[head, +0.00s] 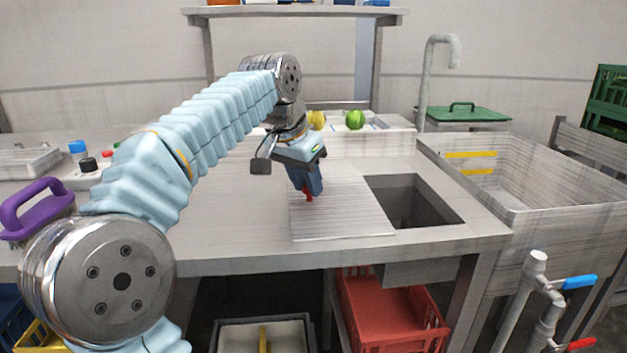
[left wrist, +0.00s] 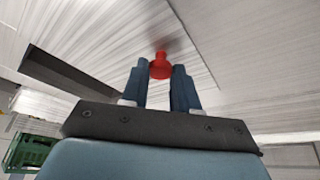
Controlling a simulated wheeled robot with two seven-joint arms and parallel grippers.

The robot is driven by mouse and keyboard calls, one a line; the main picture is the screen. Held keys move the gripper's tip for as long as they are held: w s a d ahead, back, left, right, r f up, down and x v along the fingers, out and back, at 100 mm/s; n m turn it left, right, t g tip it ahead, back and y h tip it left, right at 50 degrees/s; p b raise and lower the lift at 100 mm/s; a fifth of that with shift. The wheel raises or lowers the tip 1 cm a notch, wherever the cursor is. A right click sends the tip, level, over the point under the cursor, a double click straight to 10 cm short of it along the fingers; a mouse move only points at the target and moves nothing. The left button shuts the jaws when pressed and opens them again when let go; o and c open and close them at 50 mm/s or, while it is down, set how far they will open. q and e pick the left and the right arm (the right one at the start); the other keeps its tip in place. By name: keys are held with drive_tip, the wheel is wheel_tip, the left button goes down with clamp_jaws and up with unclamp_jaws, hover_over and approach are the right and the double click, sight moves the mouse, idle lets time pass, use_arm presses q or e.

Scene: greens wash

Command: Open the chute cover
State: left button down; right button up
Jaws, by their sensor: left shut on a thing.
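The chute cover (head: 350,218) is a flat ribbed grey plate lying on the counter, left of the dark chute opening (head: 408,204). The opening shows uncovered beside the plate's right edge. A red knob (head: 308,196) stands on the cover's left part. My left gripper (head: 306,188) points down and is shut on this knob. In the left wrist view the red knob (left wrist: 160,66) sits between the two blue fingertips, and the dark opening (left wrist: 75,82) lies to the left. My right gripper is not in view.
A deep sink basin (head: 535,190) with a tall faucet (head: 432,75) is at the right. A green-lidded box (head: 463,114) and a tray with green and yellow produce (head: 355,120) stand behind. A purple-handled brush (head: 35,207) is at far left. A red crate (head: 385,310) is below.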

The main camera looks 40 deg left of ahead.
use_arm(q)
drive_tip(key=c, duration=0.8)
unclamp_jaws()
drive_tip(key=shift+c, duration=0.2)
drive_tip(key=p+v, duration=0.3)
drive_tip(key=v, duration=1)
drive_tip(key=shift+r, duration=0.4)
